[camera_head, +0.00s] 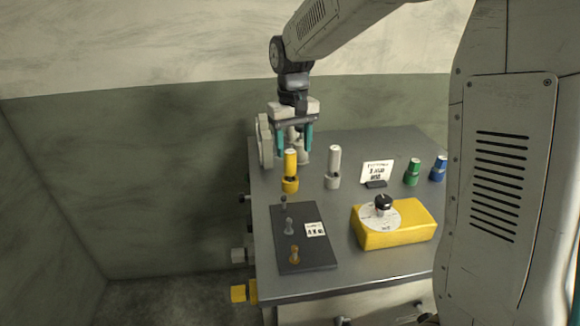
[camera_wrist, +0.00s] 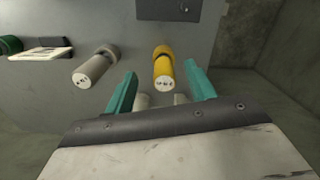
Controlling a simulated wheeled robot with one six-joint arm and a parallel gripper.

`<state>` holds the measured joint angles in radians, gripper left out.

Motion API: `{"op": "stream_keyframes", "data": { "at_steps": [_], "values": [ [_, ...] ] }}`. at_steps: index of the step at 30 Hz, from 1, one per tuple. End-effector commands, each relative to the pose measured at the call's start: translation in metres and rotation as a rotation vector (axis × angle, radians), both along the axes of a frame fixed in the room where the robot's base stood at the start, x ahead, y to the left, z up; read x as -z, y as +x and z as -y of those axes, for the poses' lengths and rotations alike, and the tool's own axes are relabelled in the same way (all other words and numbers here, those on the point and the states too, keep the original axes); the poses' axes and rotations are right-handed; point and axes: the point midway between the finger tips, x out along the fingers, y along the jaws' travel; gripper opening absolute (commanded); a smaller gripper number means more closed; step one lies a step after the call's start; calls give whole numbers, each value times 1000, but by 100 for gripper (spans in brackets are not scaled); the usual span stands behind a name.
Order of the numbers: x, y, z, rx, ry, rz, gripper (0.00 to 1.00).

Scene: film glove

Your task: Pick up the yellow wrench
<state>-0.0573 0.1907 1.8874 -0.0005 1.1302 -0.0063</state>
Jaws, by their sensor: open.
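The yellow wrench (camera_head: 290,172) stands upright on the grey table, with a thick base and a pale top. In the wrist view the yellow wrench (camera_wrist: 163,72) shows ahead, between the lines of the two teal fingers. My gripper (camera_head: 294,145) is open and empty, above and behind the wrench near the table's back left. In the wrist view my gripper (camera_wrist: 160,80) has its fingers spread on either side of the wrench's image. I cannot tell the exact gap; no contact is clear.
A grey wrench (camera_head: 333,168) stands just right of the yellow one. A sign (camera_head: 377,172), a green piece (camera_head: 412,172) and a blue piece (camera_head: 438,168) are further right. A dark board (camera_head: 292,257) with small pegs and a yellow box (camera_head: 398,232) with a disc lie nearer.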

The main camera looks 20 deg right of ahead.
Motion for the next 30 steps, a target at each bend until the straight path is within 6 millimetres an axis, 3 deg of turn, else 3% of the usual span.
{"op": "stream_keyframes", "data": {
  "at_steps": [1, 5, 21, 30],
  "values": [
    [-4, 14, -1, -1, 2, 23, 55],
    [-12, 26, -2, -2, 4, 66, 55],
    [57, 21, -2, -2, 4, 65, 55],
    [62, 22, -2, -2, 4, 67, 55]
  ]
}}
